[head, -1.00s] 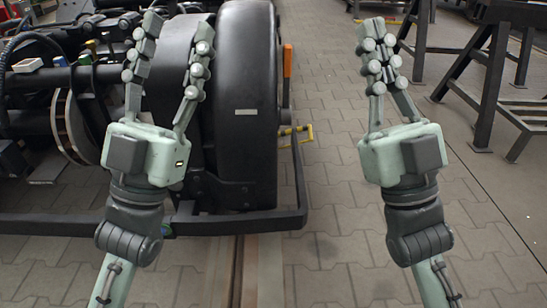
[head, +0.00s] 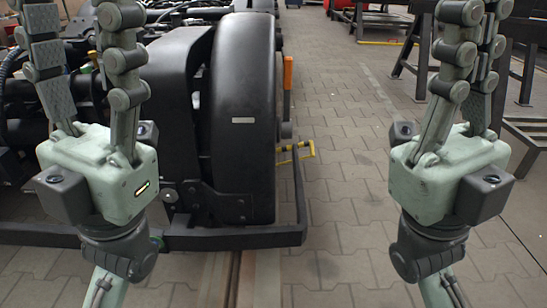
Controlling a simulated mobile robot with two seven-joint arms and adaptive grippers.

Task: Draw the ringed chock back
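No whole chock shows in the head view. A yellow bracket-like loop (head: 304,151) sticks out to the right from low behind the big black wheel (head: 243,120); I cannot tell whether it belongs to the ringed chock. My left gripper (head: 78,20) is raised at the left, in front of the bogie, with its fingers apart and nothing seen between them. My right gripper (head: 478,15) is raised at the right over the paved floor, well apart from the yellow loop. Its fingers overlap in this view and their tips reach the top edge, so its opening is unclear.
The black bogie frame (head: 170,239) runs low in front of the wheel, with a corner at its right end. Rails (head: 240,275) lie in the floor below. Paved floor (head: 350,170) is clear right of the wheel. Black steel stands (head: 490,110) are at the right.

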